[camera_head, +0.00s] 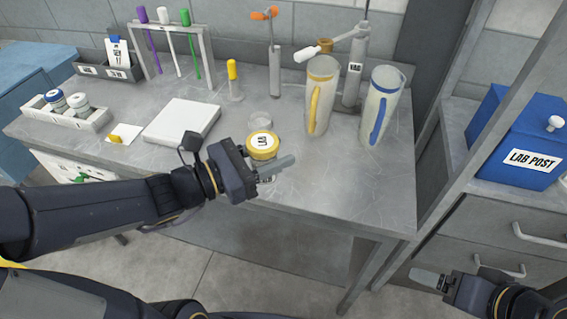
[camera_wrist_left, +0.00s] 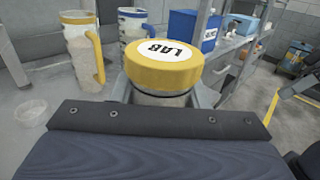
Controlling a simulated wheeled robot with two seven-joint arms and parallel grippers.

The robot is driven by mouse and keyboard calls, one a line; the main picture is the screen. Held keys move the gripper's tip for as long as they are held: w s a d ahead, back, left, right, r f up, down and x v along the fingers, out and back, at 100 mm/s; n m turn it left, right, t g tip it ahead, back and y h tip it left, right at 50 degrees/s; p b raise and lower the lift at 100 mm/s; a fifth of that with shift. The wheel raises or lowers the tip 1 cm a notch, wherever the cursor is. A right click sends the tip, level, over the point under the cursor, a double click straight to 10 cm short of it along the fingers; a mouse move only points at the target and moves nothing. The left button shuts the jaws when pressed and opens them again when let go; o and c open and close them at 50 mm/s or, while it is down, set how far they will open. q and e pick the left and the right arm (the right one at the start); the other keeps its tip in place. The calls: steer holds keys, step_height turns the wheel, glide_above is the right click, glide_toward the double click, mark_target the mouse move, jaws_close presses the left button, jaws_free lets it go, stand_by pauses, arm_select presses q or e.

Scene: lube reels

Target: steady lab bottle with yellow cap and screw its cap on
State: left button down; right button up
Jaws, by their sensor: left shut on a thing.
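The lab bottle with the yellow cap stands upright near the front edge of the grey bench. Its yellow cap (camera_head: 262,146), with a white "LAB" label, sits on top of the bottle; it also shows large in the left wrist view (camera_wrist_left: 163,62). My left gripper (camera_head: 268,168) is shut around the bottle (camera_wrist_left: 160,98) just below the cap. Most of the bottle body is hidden by the gripper. I cannot tell how tightly the cap is seated. My right gripper (camera_head: 432,279) is low at the right, away from the bench and bottle; its jaw opening is unclear.
A yellow-handled pitcher (camera_head: 320,95) and a blue-handled pitcher (camera_head: 380,105) stand right of the bottle. A clear dish (camera_head: 260,118) lies behind it. A white pad (camera_head: 182,122) and a stirrer rack (camera_head: 208,48) are left. A blue "LAB POST" box (camera_head: 508,135) sits far right.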

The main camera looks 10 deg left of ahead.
arm_select(q)
steer(key=w+f, duration=0.3)
steer(key=w, duration=0.1)
steer(key=w+f, duration=0.3)
steer(key=w, duration=0.2)
steer(key=w+a+f, duration=0.1)
steer(key=w+f, duration=0.2)
steer(key=w, duration=0.1)
steer(key=shift+w+f, duration=0.15)
steer(key=shift+w, duration=0.15)
steer(key=shift+w+f, duration=0.2)
steer(key=shift+f, duration=0.15)
steer(key=shift+f+b, duration=0.35)
steer(key=shift+f, duration=1.15)
